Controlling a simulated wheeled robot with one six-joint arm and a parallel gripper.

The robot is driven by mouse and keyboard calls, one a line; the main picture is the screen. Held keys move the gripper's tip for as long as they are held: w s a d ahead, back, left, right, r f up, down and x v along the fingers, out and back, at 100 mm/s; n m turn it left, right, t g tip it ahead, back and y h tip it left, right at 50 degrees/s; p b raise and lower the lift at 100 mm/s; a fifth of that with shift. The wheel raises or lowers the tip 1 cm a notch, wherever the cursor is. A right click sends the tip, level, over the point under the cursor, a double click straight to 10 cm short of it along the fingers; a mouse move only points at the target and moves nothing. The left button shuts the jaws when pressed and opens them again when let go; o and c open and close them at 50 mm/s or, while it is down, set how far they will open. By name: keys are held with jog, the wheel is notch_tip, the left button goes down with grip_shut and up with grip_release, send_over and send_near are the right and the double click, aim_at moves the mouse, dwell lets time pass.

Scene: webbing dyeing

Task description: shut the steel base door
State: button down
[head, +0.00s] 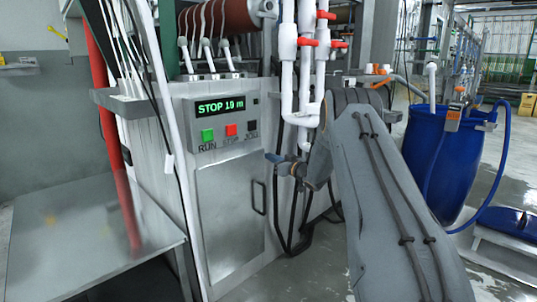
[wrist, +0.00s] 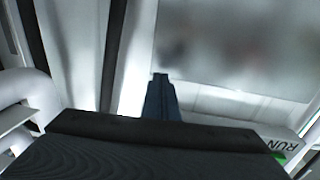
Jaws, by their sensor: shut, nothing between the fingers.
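The steel base door (head: 228,220) is the grey panel low on the front of the steel cabinet, below the buttons. Its dark handle (head: 258,197) is near its right edge. The door looks flush or nearly flush with the cabinet front; I cannot tell if a small gap remains. My gripper (head: 272,158) is shut and empty, beside the cabinet's front right edge, near the door's upper right corner and above the handle. In the wrist view my shut blue fingers (wrist: 160,82) point toward the blurred door panel (wrist: 235,45). I cannot tell whether they touch anything.
The control panel (head: 222,115) above the door reads "STOP 19 m". White pipes (head: 303,70) with red valves and dark hoses (head: 290,235) stand right of the cabinet. A steel table (head: 90,235) is at left, a blue barrel (head: 435,160) at right.

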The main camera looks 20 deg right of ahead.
jog(key=d+p+v, duration=0.1)
jog(key=v, duration=0.9)
jog(key=a+r+m+g+h, duration=0.1)
jog(key=a+r+g+h, duration=0.3)
jog(key=a, duration=0.6)
jog(key=s+a+r+g, duration=0.2)
jog(key=s+a+g, duration=0.1)
jog(key=s+a, duration=0.9)
jog(key=s+a+n+g, duration=0.1)
jog(key=s+a+g, duration=0.25)
jog(key=s, duration=1.05)
jog(key=s+a+f+g, duration=0.1)
jog(key=s+a+g, duration=0.3)
jog(key=s, duration=1.1)
jog(key=s+a+n+g, duration=0.1)
jog(key=s+a+g, duration=0.3)
jog(key=s, duration=1)
jog(key=d+r+m+p, duration=0.2)
jog(key=d+r+p, duration=0.3)
jog(key=p, duration=0.6)
jog(key=d+r+m+t+h+p, duration=0.1)
jog(key=d+r+m+p, duration=0.1)
jog(key=d+r+p, duration=0.3)
notch_tip(320, 180, up, 3)
jog(key=p, duration=0.6)
